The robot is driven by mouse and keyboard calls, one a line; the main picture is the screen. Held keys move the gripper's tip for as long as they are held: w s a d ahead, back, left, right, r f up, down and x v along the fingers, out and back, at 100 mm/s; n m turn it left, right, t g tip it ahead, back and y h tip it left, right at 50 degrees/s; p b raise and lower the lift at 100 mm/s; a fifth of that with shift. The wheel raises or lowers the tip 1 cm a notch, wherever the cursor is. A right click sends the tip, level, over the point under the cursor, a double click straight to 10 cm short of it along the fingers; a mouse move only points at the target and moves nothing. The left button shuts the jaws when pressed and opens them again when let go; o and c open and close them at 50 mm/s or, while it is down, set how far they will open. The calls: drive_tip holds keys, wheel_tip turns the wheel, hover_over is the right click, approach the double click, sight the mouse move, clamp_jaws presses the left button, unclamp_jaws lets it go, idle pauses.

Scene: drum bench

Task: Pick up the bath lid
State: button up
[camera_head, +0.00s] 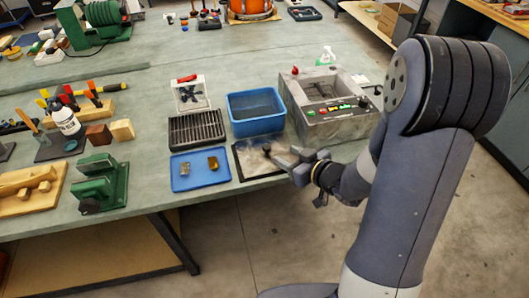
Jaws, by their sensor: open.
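The bath lid (246,161) looks like a flat, shiny grey plate with a dark edge and a small dark knob, lying on the bench near its front edge. My gripper (280,156) is at the lid's right side, low over it, with its fingers pointing left toward the knob. It is open. I cannot tell whether the fingers touch the knob, and they hide part of the lid's right side. The grey bath (352,127) stands behind and right of the lid, with its top uncovered and lit buttons on its front.
A blue bin (236,126) stands just behind the lid. A blue tray (184,183) with two small metal parts lies left of it. A black slotted rack (176,142) sits behind the tray. A green clamp (113,192) stands farther left. The bench's front edge is close to the lid.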

sight(268, 147)
drive_tip(key=p+x, duration=0.1)
drive_tip(key=x, duration=0.9)
drive_tip(key=shift+a+r, duration=0.1)
drive_tip(key=shift+a, duration=0.15)
drive_tip(key=shift+c, duration=0.6)
clamp_jaws()
